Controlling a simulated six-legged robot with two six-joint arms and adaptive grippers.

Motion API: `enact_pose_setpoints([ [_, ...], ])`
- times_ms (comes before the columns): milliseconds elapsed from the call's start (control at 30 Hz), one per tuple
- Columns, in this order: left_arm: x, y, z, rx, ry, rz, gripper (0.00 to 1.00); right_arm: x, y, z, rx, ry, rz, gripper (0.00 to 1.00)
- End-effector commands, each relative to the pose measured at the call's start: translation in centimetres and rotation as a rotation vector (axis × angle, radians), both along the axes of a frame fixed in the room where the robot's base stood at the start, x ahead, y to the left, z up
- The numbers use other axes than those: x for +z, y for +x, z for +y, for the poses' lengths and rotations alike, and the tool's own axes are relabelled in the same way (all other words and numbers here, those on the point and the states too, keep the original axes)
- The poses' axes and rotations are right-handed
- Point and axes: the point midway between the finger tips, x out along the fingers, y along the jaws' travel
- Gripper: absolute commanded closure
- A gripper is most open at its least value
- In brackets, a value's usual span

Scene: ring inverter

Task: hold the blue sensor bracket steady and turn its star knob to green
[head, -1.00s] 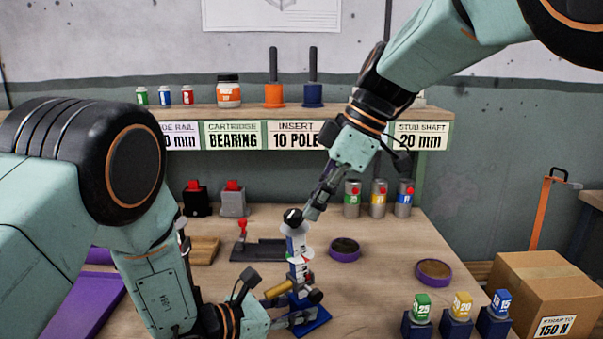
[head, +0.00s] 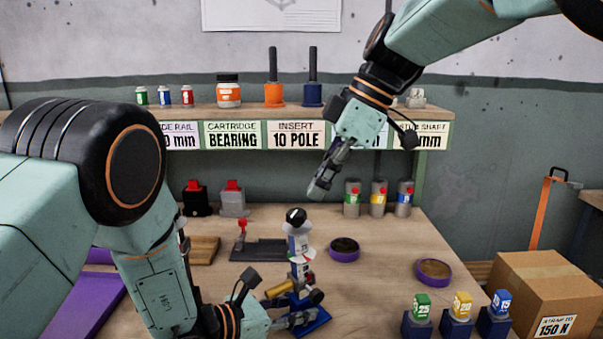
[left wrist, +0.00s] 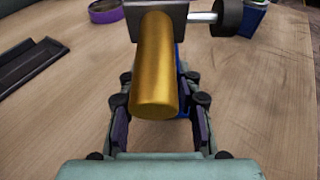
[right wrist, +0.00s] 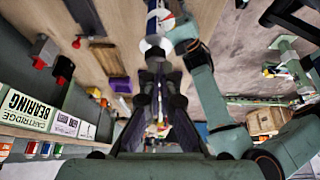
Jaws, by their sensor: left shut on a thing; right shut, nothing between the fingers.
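The blue sensor bracket (head: 312,322) stands on the bench in the head view. A white and blue column (head: 299,245) rises above it, with a black rounded top (head: 296,216); a little green and red show lower down. A black knob (left wrist: 228,16) on a metal rod shows in the left wrist view; I cannot tell which part is the star knob.
Purple-rimmed dishes (head: 344,250) lie right of the column. A dark tray (head: 259,250) lies behind left. Several canisters (head: 379,198) stand at the back, below the shelf (head: 250,113). Blue blocks with coloured caps (head: 457,325) stand at the front right.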

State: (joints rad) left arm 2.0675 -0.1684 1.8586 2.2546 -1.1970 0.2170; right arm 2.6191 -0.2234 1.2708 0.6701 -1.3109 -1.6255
Motion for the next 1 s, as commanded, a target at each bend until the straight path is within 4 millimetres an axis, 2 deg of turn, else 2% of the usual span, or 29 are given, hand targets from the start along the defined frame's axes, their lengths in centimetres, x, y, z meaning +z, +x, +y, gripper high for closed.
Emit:
enact_pose_setpoints([
  [100, -0.3, -0.2, 0.0, 0.0, 0.003, 0.008, 0.99, 1.3, 0.0, 0.0, 0.001, 0.0, -0.002, 1.0],
  [267, -0.3, -0.2, 0.0, 0.0, 0.003, 0.008, 0.99, 2.3, -0.1, 0.1, 0.001, -0.001, 0.0, 1.0],
  [567, -0.3, -0.2, 0.0, 0.001, 0.002, 0.008, 0.99, 2.4, 0.0, 0.1, 0.001, -0.001, 0.0, 1.0],
  [833, -0.2, -0.1, 0.0, 0.001, 0.001, 0.007, 0.99, 3.4, 1.5, 0.3, 0.001, -0.013, -0.01, 1.0],
  [1000, -0.2, -0.1, 0.0, 0.001, 0.002, 0.006, 0.99, 2.8, 1.7, 0.3, -0.001, -0.016, -0.008, 1.0],
])
